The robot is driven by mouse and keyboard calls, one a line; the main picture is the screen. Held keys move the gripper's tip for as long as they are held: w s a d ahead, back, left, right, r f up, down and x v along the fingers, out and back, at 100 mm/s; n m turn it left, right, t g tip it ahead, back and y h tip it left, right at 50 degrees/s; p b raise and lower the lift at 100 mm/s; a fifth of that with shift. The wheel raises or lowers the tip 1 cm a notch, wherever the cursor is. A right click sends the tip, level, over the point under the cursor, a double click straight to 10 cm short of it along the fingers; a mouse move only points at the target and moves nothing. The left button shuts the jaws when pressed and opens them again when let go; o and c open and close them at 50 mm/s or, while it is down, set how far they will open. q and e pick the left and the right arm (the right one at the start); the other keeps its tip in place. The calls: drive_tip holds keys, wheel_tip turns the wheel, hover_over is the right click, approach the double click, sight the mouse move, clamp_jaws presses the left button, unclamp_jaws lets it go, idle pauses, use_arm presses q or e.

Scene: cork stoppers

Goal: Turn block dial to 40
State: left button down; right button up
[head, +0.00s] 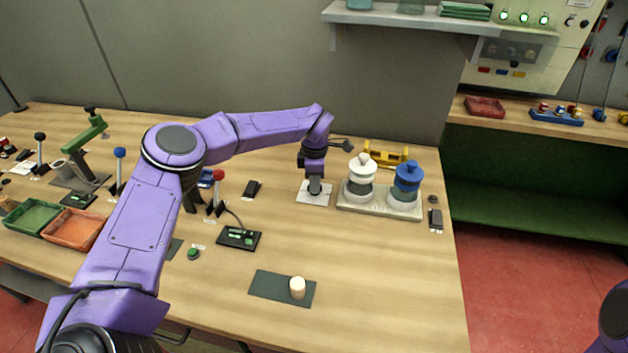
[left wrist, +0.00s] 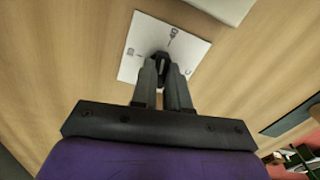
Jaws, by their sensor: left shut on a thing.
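The dial's white plate (head: 304,198) lies flat on the wooden table, left of two jars. In the left wrist view the plate (left wrist: 137,50) shows dark printed marks near its top and left edges; I cannot read the numbers with certainty. My left gripper (head: 315,188) points down over the plate. In the left wrist view its fingers (left wrist: 163,72) are closed on a small dark dial knob (left wrist: 161,57) at the plate's middle. The fingers hide most of the knob and its pointer. Of my right arm only a purple part shows at the right edge; its gripper is not seen.
A white-lidded jar (head: 361,175) and a blue-lidded jar (head: 407,180) stand on a pale base (head: 380,211) close right of the plate. A yellow holder (head: 386,154) is behind them. A cork (head: 297,288) stands on a dark mat (head: 268,286) in front. Table space between is clear.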

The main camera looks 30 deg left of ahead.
use_arm(q)
drive_tip(key=shift+m, duration=1.1)
drive_tip(key=c, duration=1.1)
unclamp_jaws()
wheel_tip(320, 180, up, 11)
drive_tip(key=shift+f+b, duration=0.2)
drive_tip(key=shift+b, duration=0.6)
